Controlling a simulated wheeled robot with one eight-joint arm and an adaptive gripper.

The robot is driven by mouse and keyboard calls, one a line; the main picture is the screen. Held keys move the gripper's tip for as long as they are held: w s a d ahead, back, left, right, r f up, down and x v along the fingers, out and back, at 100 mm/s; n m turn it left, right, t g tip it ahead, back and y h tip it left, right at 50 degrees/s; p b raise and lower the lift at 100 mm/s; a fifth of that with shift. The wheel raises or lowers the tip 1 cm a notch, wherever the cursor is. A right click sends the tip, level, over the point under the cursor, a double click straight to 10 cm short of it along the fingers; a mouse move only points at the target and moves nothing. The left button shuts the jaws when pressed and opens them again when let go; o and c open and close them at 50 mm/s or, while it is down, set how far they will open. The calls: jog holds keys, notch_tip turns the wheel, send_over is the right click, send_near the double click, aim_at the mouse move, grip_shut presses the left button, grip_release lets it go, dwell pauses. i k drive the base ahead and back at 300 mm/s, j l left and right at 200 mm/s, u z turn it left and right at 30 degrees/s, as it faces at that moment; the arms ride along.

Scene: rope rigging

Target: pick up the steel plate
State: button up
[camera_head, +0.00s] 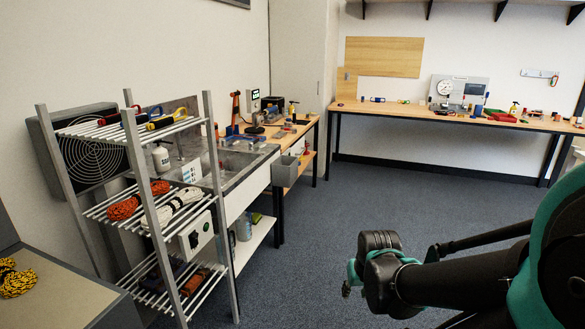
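I cannot pick out a steel plate with certainty. A grey upright panel with a round dial (459,90) stands on the back bench, but I cannot tell whether it is a steel plate. My arm reaches in from the lower right. My gripper (348,289) is at its left end, above the blue-grey floor and well apart from the benches and the rack. Its fingers are small and mostly hidden behind the wrist, so their opening does not show. I see nothing held in it.
A metal rack (160,208) with coiled ropes stands at the left, before a sink counter (236,172). A wooden workbench (405,110) with small tools runs along the back wall. A tabletop (60,300) with yellow-black rope is at lower left. The middle floor is clear.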

aim_at(278, 136)
jog(key=i+l+z, duration=0.15)
jog(key=i+z, duration=0.2)
jog(key=i, duration=0.6)
jog(key=i+j+z, duration=0.1)
jog(key=i+z, duration=0.25)
jog(key=i, duration=0.6)
jog(key=i+u, duration=0.3)
jog(key=i, duration=0.25)
jog(key=i+l+u, duration=0.1)
jog(key=i+u, duration=0.2)
jog(key=i, duration=0.25)
jog(key=i+l+u, duration=0.3)
jog(key=i, duration=0.25)
